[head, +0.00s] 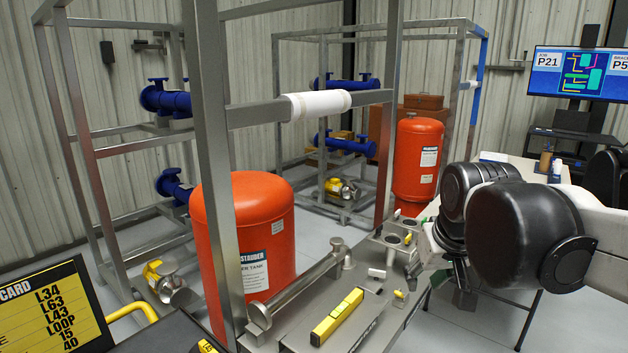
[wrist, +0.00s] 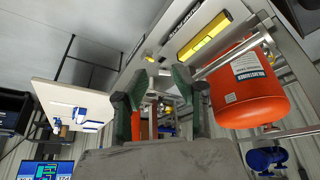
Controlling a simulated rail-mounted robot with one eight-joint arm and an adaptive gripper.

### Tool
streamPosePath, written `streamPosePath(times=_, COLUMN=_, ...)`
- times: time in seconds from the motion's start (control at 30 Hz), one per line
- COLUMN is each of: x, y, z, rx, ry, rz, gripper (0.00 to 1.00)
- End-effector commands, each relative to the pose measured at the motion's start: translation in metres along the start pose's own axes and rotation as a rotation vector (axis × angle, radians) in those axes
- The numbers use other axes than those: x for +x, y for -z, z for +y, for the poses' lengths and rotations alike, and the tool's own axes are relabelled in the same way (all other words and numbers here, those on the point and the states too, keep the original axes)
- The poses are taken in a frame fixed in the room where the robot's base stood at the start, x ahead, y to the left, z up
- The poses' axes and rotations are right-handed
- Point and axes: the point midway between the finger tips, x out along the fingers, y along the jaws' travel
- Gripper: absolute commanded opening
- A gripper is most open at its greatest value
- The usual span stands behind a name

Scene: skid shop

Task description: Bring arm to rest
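My gripper (head: 464,294) hangs from my bent arm at the right of the head view, beside the right end of the grey bench (head: 395,325). In the wrist view my gripper (wrist: 158,82) has its two dark green fingers spread apart with nothing held between them. The fingertips are partly hidden behind my wrist in the head view.
A yellow level (head: 337,316) and a metal pipe piece (head: 300,282) lie on the bench. Red tanks stand at the left (head: 245,240) and behind (head: 416,160). A steel frame post (head: 212,130) rises close by. A white table (head: 525,168) stands behind my arm.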

Motion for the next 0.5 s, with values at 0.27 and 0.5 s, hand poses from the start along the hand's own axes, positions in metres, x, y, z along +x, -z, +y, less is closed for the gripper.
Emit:
streamPosePath(times=0.27, x=-0.009, y=-0.076, z=-0.005, rx=0.033, ry=-0.004, rz=0.087, gripper=0.26)
streamPosePath(times=0.5, x=-0.003, y=-0.126, z=-0.008, rx=0.057, ry=-0.005, rz=0.149, gripper=0.26)
